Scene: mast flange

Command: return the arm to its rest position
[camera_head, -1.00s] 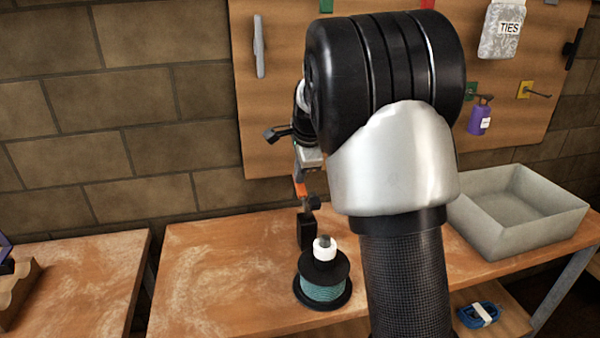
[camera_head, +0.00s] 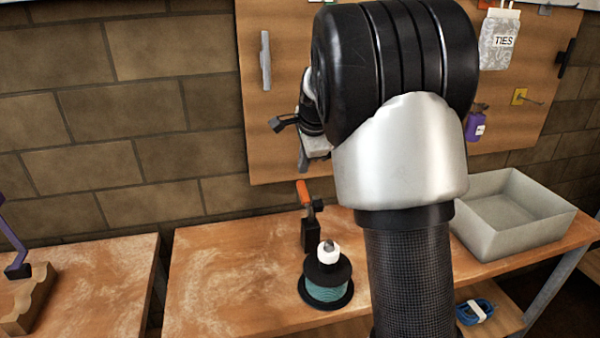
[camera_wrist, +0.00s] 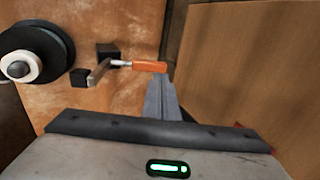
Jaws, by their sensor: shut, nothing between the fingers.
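My arm rises at the right of centre in the head view and hides much of what lies behind it. My gripper (camera_head: 303,164) shows partly beside the arm's black joint, in front of the pegboard. In the wrist view the grey fingers of my gripper (camera_wrist: 161,98) are together with nothing between them. The fingers are apart from the orange-handled clamp (camera_head: 304,213), which stands on the bench below. The clamp also shows in the wrist view (camera_wrist: 150,67).
A spool of teal cord (camera_head: 327,282) with a white top stands on the wooden bench (camera_head: 225,275). A grey bin (camera_head: 514,215) sits at the right. The pegboard (camera_head: 285,70) holds a TIES bag (camera_head: 500,38). A wavy wooden block (camera_head: 28,300) lies on the left bench.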

